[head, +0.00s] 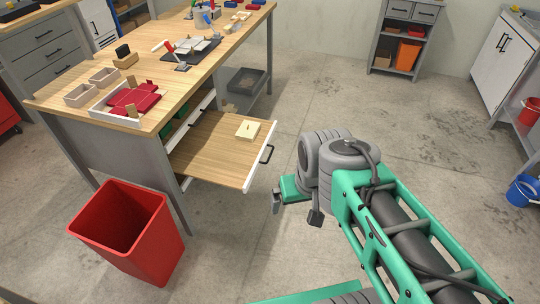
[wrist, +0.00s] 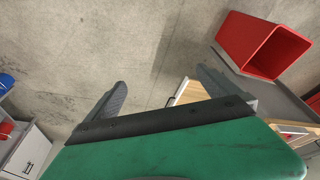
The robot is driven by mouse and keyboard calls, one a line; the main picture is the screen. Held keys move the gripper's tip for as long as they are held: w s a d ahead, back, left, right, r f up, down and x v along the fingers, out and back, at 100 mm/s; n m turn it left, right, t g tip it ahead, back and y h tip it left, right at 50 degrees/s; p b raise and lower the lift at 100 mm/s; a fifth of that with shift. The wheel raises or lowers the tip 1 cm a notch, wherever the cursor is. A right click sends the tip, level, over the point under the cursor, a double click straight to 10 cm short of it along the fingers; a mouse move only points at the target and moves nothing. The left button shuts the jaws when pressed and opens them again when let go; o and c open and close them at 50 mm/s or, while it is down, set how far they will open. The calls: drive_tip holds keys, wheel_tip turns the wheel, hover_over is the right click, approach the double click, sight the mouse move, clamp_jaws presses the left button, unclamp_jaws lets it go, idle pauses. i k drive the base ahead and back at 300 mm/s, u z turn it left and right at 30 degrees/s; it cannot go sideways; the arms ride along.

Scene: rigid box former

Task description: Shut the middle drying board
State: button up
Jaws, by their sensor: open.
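A wooden drying board (head: 211,158) is pulled far out from under the workbench's right side. It has a white front edge and a dark bar handle (head: 266,154), and a small pale block (head: 248,129) lies on it. I take it for the middle board; part of its wood also shows in the wrist view (wrist: 190,92). My gripper (head: 295,209) is open and empty, apart from the board, to the right of its front edge and handle.
The workbench (head: 146,110) carries trays, red pieces and tools. A white-fronted board or drawer (head: 204,104) sits just above the open one. A red bin (head: 128,229) stands on the floor at the near left. The floor right of the board is clear.

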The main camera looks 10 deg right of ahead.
sight(210, 151)
drive_tip(key=u, duration=0.35)
drive_tip(key=i, duration=1.15)
drive_tip(key=u, duration=0.45)
